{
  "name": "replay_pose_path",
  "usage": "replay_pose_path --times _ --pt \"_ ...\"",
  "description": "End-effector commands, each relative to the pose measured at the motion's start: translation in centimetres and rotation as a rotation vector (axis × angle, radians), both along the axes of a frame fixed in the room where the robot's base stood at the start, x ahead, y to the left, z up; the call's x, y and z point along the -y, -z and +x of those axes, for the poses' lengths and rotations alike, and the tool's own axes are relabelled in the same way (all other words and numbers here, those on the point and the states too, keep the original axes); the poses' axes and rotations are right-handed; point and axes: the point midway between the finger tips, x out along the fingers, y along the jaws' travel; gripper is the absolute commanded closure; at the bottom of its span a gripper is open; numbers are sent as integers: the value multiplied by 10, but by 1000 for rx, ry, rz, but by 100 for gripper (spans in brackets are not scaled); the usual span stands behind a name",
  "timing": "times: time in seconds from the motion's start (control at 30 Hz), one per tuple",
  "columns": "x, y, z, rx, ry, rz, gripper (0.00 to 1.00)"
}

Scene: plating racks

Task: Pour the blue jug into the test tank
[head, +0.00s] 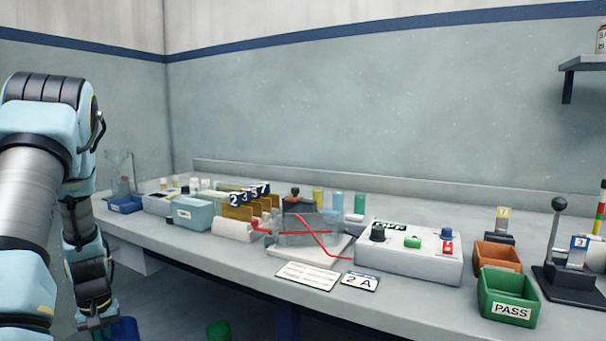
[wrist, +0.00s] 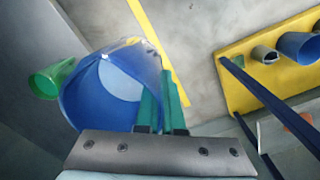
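The blue jug (wrist: 88,97) is large and close in the wrist view, its open mouth towards the camera and a lighter blue round area inside. The green fingers of my gripper (wrist: 163,108) are close together at its right side and look shut on it; the exact grip spot is hidden. In the head view, the blue jug (head: 124,328) is cut off at the bottom edge, below bench height, beside my gripper (head: 97,322). The clear test tank (head: 292,232) stands mid-bench with red leads, well to the right of my gripper.
A green vessel (wrist: 50,80) stands beside the jug; it also shows low in the head view (head: 218,330). A yellow surface (wrist: 237,82) holds more containers, with dark bars before it. Around the tank are a control box (head: 408,255), numbered plates (head: 240,212) and cards (head: 307,275).

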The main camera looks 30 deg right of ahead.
Motion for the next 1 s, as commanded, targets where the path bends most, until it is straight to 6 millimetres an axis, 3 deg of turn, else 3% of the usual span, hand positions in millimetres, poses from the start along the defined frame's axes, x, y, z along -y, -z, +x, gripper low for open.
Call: replay_pose_path --times 0.03,0.6,0.7,1.0 --pt "0 -31 0 0 0 0 100" --pt "0 -198 0 0 0 0 100" --pt "0 -223 0 0 0 0 100" --pt "0 -270 0 0 0 0 100"
